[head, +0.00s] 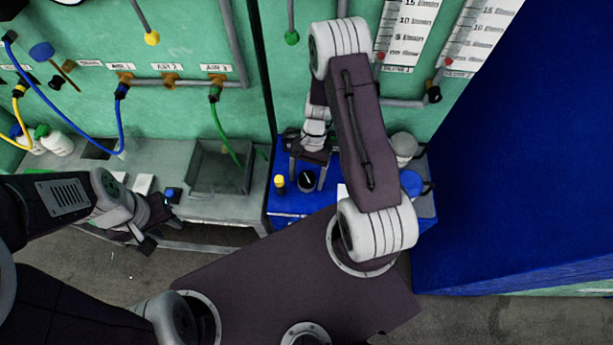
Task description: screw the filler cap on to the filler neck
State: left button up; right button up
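My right gripper (308,175) reaches down over the blue unit (284,203), with its two fingers apart. A round black part with a white mark (306,182) shows between and just below the fingertips. I cannot tell whether it is the filler cap, the filler neck or a dial, or whether the fingers touch it. A blue round part (411,183) and a pale grey round-topped part (404,146) stand at the unit's right, partly behind my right arm. My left gripper (152,232) is low at the bench's front edge; its finger opening is unclear.
A yellow-topped post (279,184) stands just left of the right gripper. An open grey tray (218,168) sits on the bench (243,207). Blue and green hoses (224,135) hang from the green wall panel. A tall blue panel (520,170) closes the right side.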

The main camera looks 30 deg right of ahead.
jog(key=b+v, duration=0.1)
jog(key=v, duration=0.8)
dwell(0.5)
